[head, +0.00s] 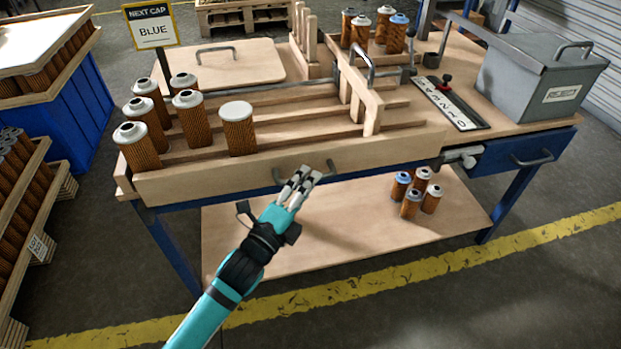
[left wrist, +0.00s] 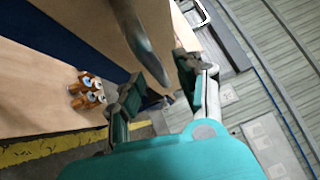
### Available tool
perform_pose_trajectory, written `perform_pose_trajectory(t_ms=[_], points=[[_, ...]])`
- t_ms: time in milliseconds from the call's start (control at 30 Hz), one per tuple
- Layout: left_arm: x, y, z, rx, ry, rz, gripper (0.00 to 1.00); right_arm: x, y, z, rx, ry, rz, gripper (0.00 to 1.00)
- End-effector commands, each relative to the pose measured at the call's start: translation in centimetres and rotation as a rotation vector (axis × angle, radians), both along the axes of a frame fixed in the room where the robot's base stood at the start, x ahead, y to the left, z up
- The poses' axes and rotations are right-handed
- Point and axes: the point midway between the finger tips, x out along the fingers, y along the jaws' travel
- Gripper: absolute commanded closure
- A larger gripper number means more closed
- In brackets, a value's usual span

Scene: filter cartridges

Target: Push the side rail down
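The side rail (head: 215,180) is a long wooden board along the front edge of the workbench, standing upright, with a dark metal handle (head: 318,164) on its outer face. My left gripper (head: 299,182) is at that handle, just in front of the rail. In the left wrist view the two fingers (left wrist: 160,98) stand apart, and a grey metal bar (left wrist: 146,45), apparently the handle, reaches in between them. A gap shows beside the bar, so the fingers do not look closed on it. Contact cannot be made out. My right gripper is not in view.
Several brown cartridges with white or grey caps (head: 140,145) stand behind the rail at the left. A sign (head: 150,28) reads "NEXT CAP BLUE". A grey lidded box (head: 540,80) stands at the right. More cartridges (head: 411,203) stand on the lower shelf (head: 300,240).

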Motion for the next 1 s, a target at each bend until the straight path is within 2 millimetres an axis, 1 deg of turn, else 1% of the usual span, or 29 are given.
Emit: perform_pose_trajectory(t_ms=[33,100,200,500,767,800,1000], points=[[0.6,-0.3,0.1,0.000,-0.001,0.001,0.64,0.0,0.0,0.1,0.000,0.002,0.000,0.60],[1.1,-0.6,0.1,0.001,0.000,0.001,0.64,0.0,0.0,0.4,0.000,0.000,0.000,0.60],[1.6,-0.9,0.2,0.001,0.000,0.001,0.64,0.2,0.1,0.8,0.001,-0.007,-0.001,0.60],[1.7,-1.0,0.2,0.001,0.002,0.000,0.64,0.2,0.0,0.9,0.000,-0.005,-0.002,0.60],[1.7,-1.0,0.2,0.001,0.002,0.001,0.98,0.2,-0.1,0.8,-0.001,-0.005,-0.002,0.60],[1.7,-1.0,0.2,0.002,0.001,0.001,1.00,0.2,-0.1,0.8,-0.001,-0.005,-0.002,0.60],[1.7,-1.0,0.1,0.002,0.002,0.002,1.00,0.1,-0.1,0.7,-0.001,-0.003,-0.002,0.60]])
